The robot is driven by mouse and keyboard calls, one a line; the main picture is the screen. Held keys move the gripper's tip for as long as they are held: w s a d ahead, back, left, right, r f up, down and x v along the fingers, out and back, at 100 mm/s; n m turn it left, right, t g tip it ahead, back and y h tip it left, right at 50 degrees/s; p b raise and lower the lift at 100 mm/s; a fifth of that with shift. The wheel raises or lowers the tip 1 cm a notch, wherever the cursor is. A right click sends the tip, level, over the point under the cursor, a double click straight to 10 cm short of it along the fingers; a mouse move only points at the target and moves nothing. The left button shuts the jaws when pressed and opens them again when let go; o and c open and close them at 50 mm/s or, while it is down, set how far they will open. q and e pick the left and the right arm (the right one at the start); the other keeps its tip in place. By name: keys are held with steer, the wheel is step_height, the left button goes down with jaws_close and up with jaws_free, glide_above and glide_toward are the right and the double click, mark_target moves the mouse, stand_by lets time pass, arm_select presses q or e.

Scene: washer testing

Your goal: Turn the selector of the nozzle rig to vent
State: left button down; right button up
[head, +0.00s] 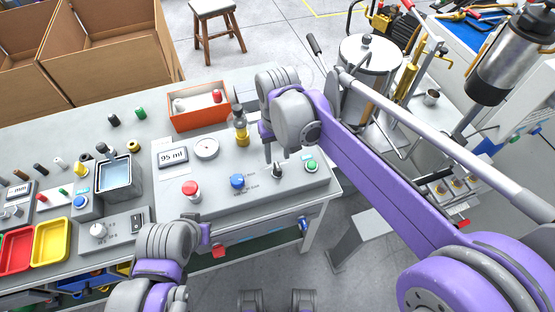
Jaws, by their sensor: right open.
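The nozzle rig (215,207) is a light grey panel box on the bench, with a display reading 95 ml, a round gauge, a brass nozzle (241,133), and red, blue and green buttons. The selector (277,170) is a small dark knob between the blue and green buttons; its setting and label are too small to read. My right gripper (268,146) is open just above and behind the selector, with a finger pointing down; it appears apart from the knob. My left gripper (205,234) is low, in front of the rig's front edge; its finger opening cannot be made out.
An orange box (198,112) stands behind the rig. A water-filled container (118,177), a yellow tray (51,241) and a red tray (16,252) are at left. A metal tank (369,58) stands behind my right arm.

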mark_target(277, 167)
step_height(277, 167, up, 6)
steer(key=shift+f, duration=0.1)
stand_by(0.4)
